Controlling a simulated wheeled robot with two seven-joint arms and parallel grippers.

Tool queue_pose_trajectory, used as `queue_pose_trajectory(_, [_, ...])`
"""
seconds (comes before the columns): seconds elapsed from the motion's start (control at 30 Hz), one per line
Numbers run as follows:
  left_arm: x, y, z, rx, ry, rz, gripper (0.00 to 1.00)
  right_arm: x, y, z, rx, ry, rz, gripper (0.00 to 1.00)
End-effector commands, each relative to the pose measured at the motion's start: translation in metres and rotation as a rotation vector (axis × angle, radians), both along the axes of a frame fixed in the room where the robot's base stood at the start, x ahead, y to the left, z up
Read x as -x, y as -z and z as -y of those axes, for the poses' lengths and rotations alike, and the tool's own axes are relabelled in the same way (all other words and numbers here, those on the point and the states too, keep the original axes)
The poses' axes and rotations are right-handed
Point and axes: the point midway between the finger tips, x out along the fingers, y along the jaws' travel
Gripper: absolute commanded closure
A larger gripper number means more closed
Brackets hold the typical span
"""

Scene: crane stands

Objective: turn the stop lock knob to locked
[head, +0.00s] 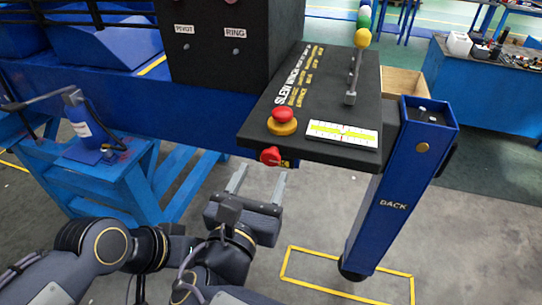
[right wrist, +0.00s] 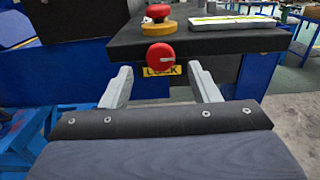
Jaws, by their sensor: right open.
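The stop lock knob (head: 270,156) is a round red knob on the front edge of the black control panel (head: 330,150). In the right wrist view the knob (right wrist: 160,56) shows a small pale mark on its face, roughly level. A yellow label reading LOCK (right wrist: 161,72) sits just below it, partly covered. My right gripper (head: 259,182) is open and empty, just below and in front of the knob in the head view. In the right wrist view its fingers (right wrist: 160,85) stand apart, one on each side of the knob, not visibly touching it. My left gripper is not in view.
A red mushroom button on a yellow base (head: 282,121) stands on the panel above the knob. A level gauge (head: 342,133) and a lever with coloured balls (head: 352,85) are to its right. A blue post (head: 395,195) stands right; a blue trestle (head: 95,180) stands left.

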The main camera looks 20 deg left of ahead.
Motion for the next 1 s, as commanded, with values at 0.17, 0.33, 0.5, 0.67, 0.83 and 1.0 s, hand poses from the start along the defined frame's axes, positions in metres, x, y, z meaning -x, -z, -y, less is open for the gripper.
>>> queue_pose_trajectory(0.17, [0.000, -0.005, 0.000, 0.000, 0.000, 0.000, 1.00, -0.026, 0.000, 0.002, 0.000, 0.002, -0.001, 0.45])
queue_pose_trajectory(0.33, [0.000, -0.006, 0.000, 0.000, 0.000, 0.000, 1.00, -0.036, 0.000, 0.002, -0.001, 0.001, -0.002, 0.45])
queue_pose_trajectory(0.5, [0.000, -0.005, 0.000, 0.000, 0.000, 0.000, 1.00, -0.037, 0.001, 0.002, -0.002, 0.000, -0.002, 0.45])
queue_pose_trajectory(0.67, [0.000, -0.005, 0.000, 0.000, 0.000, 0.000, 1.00, -0.037, 0.001, 0.002, -0.002, 0.001, -0.003, 0.55])
queue_pose_trajectory(0.83, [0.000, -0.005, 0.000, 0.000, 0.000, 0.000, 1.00, -0.037, 0.001, 0.002, -0.002, 0.001, -0.003, 0.77])
queue_pose_trajectory(1.0, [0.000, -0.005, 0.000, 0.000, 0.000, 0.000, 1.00, -0.037, 0.001, 0.002, -0.004, 0.000, -0.003, 0.88])
